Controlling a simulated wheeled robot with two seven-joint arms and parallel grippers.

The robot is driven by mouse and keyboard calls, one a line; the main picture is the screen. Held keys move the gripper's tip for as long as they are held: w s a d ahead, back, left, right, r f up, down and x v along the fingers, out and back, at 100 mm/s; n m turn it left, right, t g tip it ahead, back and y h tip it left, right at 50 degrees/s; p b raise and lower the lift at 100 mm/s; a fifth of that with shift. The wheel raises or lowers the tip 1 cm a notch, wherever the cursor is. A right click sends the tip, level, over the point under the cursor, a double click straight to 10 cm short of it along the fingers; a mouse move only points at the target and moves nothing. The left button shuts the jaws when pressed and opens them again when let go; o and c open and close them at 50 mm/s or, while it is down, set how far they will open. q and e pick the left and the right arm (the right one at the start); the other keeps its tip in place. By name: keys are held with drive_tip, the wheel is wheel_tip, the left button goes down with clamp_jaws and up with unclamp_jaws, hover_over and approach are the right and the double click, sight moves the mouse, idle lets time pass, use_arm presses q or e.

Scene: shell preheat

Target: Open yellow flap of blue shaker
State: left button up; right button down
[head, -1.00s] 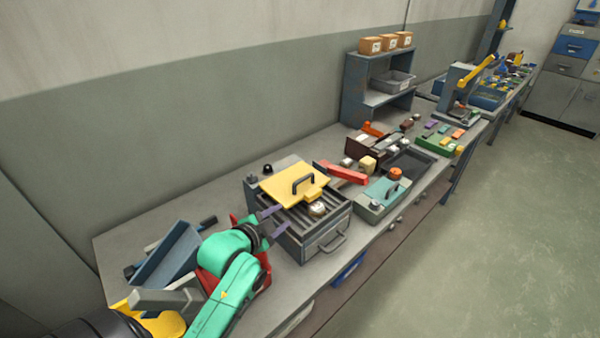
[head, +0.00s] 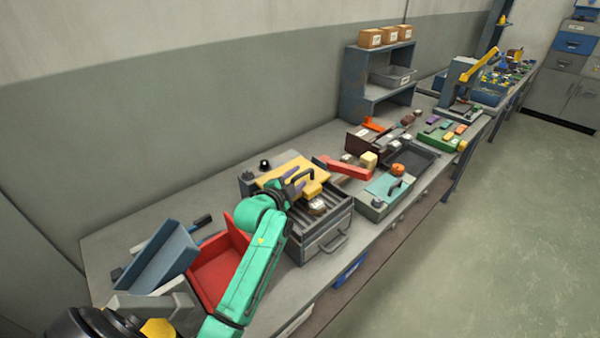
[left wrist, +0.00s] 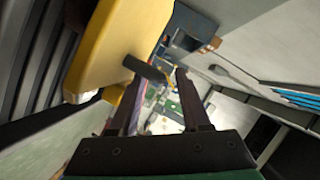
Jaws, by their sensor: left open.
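The blue-grey shaker (head: 325,232) stands on the bench with dark slats on top. Its yellow flap (head: 275,177) lies over the back part of the top and carries a black handle. The flap also shows large at upper left in the left wrist view (left wrist: 115,45), with the dark handle (left wrist: 145,68) jutting out. My left gripper (head: 297,181) is open at the flap's handle. In the left wrist view its fingers (left wrist: 158,82) are apart, with the handle's end near the tips; contact cannot be told. My right gripper is not in view.
A small pale round item (head: 317,205) sits on the slats. A red bar (head: 348,168) and a teal-topped box (head: 383,192) stand close right of the shaker. A red bin (head: 215,265) and a blue tray (head: 165,255) lie left, near my arm.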

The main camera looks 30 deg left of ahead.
use_arm(q)
drive_tip(key=shift+x, duration=1.1)
clamp_jaws()
idle(0.6)
